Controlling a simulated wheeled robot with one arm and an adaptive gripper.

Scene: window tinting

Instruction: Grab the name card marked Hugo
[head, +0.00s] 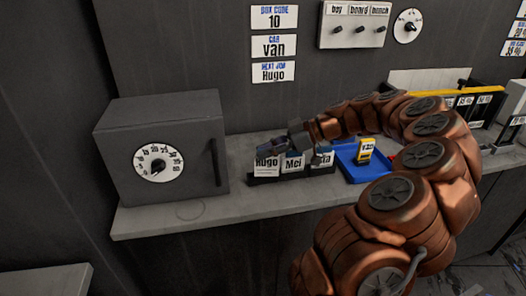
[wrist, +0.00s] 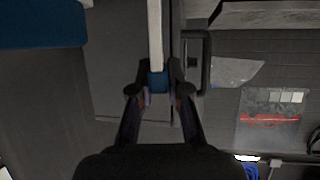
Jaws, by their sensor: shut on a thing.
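The name card marked Hugo (head: 267,163) stands upright at the left end of a black card holder (head: 264,181) on the counter. The Mei card (head: 293,163) stands to its right, then a third card (head: 324,160), whose name is partly hidden by my gripper. My gripper (head: 272,147) is at the top edge of the Hugo card, shut on it. In the wrist view my fingertips (wrist: 158,89) close on a thin piece with a blue face; I cannot read any name there.
A grey safe (head: 190,140) with a round dial stands left of the holder. A wall sign (head: 273,72) reads "next job Hugo". The counter front (head: 190,212) is clear.

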